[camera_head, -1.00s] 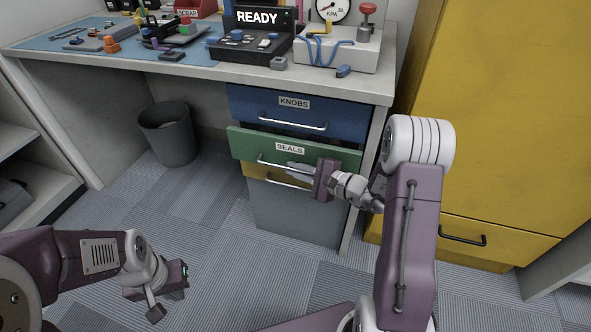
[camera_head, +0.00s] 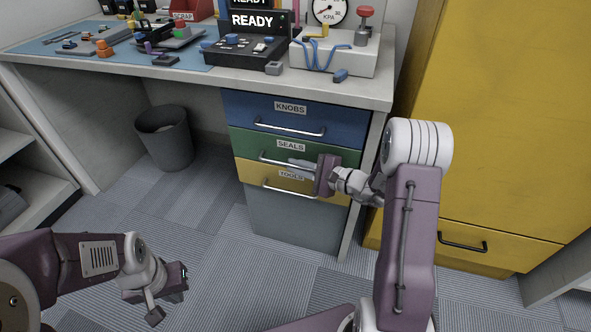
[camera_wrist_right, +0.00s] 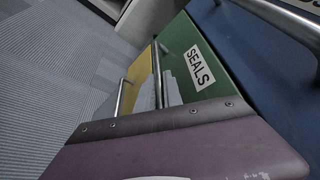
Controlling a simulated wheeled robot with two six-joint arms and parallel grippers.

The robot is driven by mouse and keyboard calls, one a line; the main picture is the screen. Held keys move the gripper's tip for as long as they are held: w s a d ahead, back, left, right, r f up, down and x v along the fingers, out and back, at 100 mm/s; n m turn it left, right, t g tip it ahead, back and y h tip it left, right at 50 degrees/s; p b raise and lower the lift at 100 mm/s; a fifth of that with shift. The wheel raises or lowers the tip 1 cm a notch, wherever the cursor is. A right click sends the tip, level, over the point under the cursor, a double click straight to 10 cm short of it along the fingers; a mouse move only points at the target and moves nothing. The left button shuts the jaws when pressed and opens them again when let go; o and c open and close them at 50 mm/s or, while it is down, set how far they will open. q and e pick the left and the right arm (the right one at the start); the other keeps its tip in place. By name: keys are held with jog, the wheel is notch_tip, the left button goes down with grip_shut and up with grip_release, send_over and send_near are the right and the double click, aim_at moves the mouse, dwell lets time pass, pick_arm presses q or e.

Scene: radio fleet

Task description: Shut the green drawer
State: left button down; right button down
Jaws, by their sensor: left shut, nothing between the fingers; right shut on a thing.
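The green drawer (camera_head: 251,146), labelled SEALS, sits between the blue and yellow drawers. Its front looks about level with theirs. It also shows in the right wrist view (camera_wrist_right: 224,82) with its bar handle. My right gripper (camera_head: 294,163) is shut on the green drawer's handle (camera_head: 272,158), near the handle's right part; the right wrist view also shows the gripper's fingers (camera_wrist_right: 168,90) at the bar. My left gripper (camera_head: 172,298) is shut and empty, low over the floor at the left, away from the drawers.
The blue KNOBS drawer (camera_head: 262,112) is above and the yellow TOOLS drawer (camera_head: 258,176) below, both flush. A dark bin (camera_head: 166,140) stands under the desk. A yellow cabinet (camera_head: 490,120) stands to the right. The floor before the drawers is clear.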

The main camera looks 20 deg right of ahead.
jog(key=shift+w+d+r, duration=0.1)
jog(key=shift+w+d, duration=0.05)
jog(key=shift+d, duration=0.05)
jog(key=c, duration=1.8)
grip_release()
jog(key=shift+o, duration=0.2)
jog(key=shift+d+r, duration=0.1)
jog(key=shift+d, duration=0.15)
jog(key=p+v, duration=0.3)
jog(key=v, duration=0.5)
jog(key=shift+s+p, duration=0.35)
jog(key=shift+s, duration=0.15)
